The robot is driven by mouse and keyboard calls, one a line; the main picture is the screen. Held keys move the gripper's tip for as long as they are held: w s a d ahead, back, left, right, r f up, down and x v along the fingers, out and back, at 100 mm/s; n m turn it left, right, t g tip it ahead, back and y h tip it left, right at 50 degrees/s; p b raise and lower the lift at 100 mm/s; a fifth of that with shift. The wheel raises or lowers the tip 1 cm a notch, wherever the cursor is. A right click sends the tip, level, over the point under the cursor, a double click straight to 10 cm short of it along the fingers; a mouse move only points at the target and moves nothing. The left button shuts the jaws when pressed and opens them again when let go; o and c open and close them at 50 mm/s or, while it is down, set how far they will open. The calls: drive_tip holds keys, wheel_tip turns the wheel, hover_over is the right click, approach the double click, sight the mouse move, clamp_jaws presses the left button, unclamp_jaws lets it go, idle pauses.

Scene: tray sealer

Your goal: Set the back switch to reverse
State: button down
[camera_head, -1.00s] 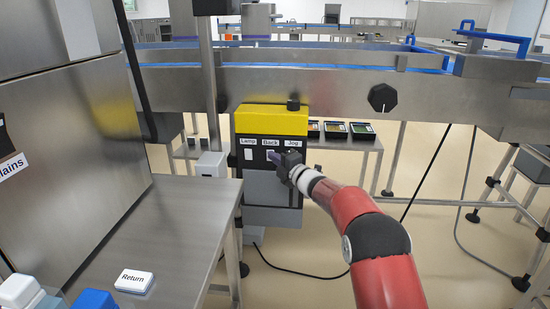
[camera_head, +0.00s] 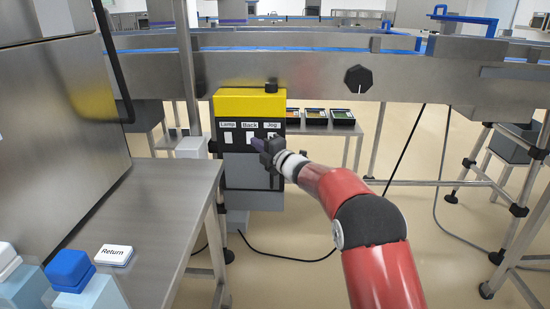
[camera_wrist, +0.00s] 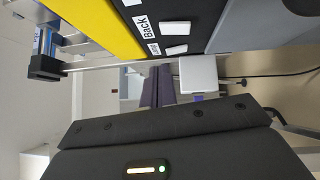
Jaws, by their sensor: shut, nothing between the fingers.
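The control box (camera_head: 249,103) has a yellow top and a black panel with labels Lamp, Back and Jog. The back switch (camera_head: 250,136) is a white rocker under the Back label. It also shows in the wrist view (camera_wrist: 174,27), beside its label. Which way it is tipped is too small to tell. My gripper (camera_head: 257,143) is shut and empty, in front of the panel, its dark purple fingers just below and right of the back switch in the head view. In the wrist view the fingers (camera_wrist: 165,87) appear apart from the rocker; contact cannot be told.
The lamp switch (camera_head: 228,137) is left of the back switch, with the Jog control to its right, close to my gripper. A black knob (camera_head: 271,87) stands on the box top. A white box (camera_head: 190,147) is at its left, near the steel table (camera_head: 165,190).

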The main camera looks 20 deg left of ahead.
drive_tip(key=b+v, duration=0.1)
drive_tip(key=v, duration=0.6)
drive_tip(key=shift+s+d+r, duration=0.15)
drive_tip(key=shift+d+r, duration=0.15)
drive_tip(key=shift+r, duration=0.35)
